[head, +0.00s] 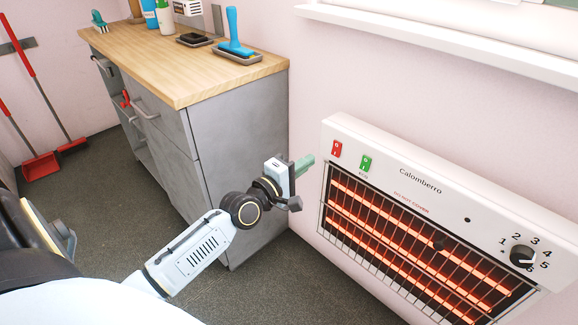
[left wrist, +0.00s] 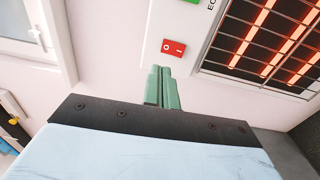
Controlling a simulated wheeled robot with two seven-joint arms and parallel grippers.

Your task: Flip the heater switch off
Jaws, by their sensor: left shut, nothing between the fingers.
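The white wall heater (head: 455,205) is at the right of the head view, and its bars glow orange behind a grille. A red rocker switch (head: 337,149) and a green one (head: 366,164) sit at its top left. In the left wrist view the red switch (left wrist: 173,47) shows marks like 0 and I, and part of the green switch (left wrist: 190,1) is at the top edge. My left gripper (head: 308,160) is shut and empty, with green fingers pointing at the heater's left end. In the left wrist view its fingertips (left wrist: 161,70) are just short of the red switch, apparently not touching.
A round numbered knob (head: 523,257) is at the heater's right. A grey cabinet (head: 245,145) with a wooden top stands beside my left arm. A white sill (head: 450,40) runs above the heater. Red dustpans (head: 41,166) are at far left.

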